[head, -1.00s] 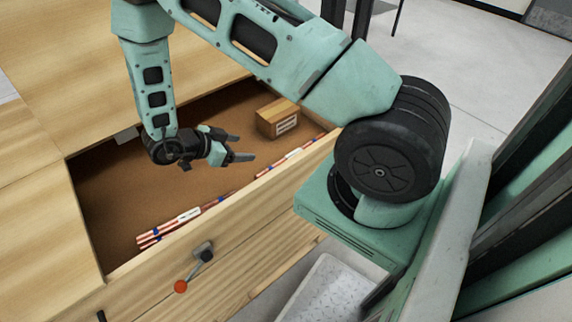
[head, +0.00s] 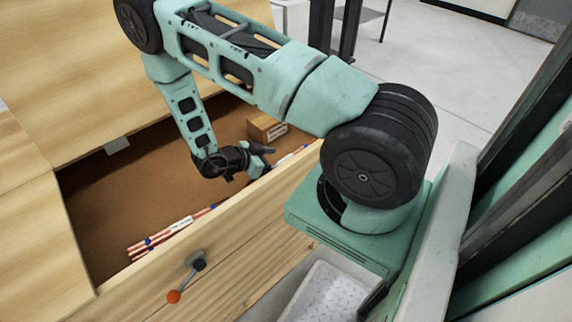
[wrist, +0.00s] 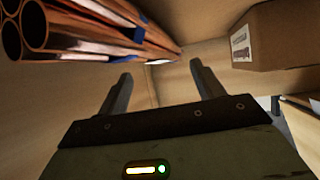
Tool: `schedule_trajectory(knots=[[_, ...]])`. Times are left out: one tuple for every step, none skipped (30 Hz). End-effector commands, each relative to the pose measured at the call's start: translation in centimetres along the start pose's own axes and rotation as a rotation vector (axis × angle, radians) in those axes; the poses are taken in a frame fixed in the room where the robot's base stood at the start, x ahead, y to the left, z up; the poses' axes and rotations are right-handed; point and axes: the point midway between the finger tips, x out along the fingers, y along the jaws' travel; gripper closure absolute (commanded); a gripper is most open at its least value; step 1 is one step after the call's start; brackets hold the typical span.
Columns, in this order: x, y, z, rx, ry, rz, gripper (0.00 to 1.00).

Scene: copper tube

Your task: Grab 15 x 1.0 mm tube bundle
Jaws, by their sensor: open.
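One copper tube bundle (head: 168,229) with blue bands and a white label lies along the front wall inside the wooden bin. A second bundle (head: 292,158) lies further right along the same wall, partly hidden by my arm. My gripper (head: 266,160) is open and empty inside the bin, close to the second bundle. In the wrist view a tube bundle (wrist: 90,35) with open round ends and blue bands shows at upper left, apart from the fingers (wrist: 160,88). I cannot read any size on the labels.
A cardboard box (head: 266,128) with a white label sits at the bin's right end; it also shows in the wrist view (wrist: 280,38). The bin's front wall (head: 225,228) rises beside the bundles. A lever with a red knob (head: 174,297) is on its outside. The brown floor's middle is clear.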

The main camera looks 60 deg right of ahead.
Motion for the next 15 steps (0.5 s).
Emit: schedule_trajectory(knots=[[0.3,0.0,0.1,0.0,0.001,0.001,0.33],[0.5,0.0,0.1,0.0,0.002,0.001,0.33],[0.9,-0.1,0.1,0.0,0.003,0.001,0.33],[1.3,-0.1,0.2,0.0,0.003,0.001,0.33],[1.7,-0.2,0.2,-0.001,0.003,0.001,0.33],[2.3,-0.3,0.4,-0.001,0.002,0.002,0.33],[2.7,-0.3,0.5,-0.001,0.003,0.002,0.33],[3.2,-0.4,0.5,0.0,0.003,0.002,0.33],[3.8,-0.4,0.5,0.0,0.002,0.001,0.33],[4.2,-0.4,0.5,0.0,0.002,0.001,0.33],[4.5,-0.4,0.5,0.0,0.003,0.001,0.33],[4.9,-0.4,0.5,0.0,0.002,0.001,0.33],[5.0,-0.4,0.5,0.0,0.001,0.0,0.33],[5.1,-0.5,0.5,0.0,0.0,0.0,0.33],[5.1,-0.5,0.5,0.0,0.0,-0.001,0.33]])
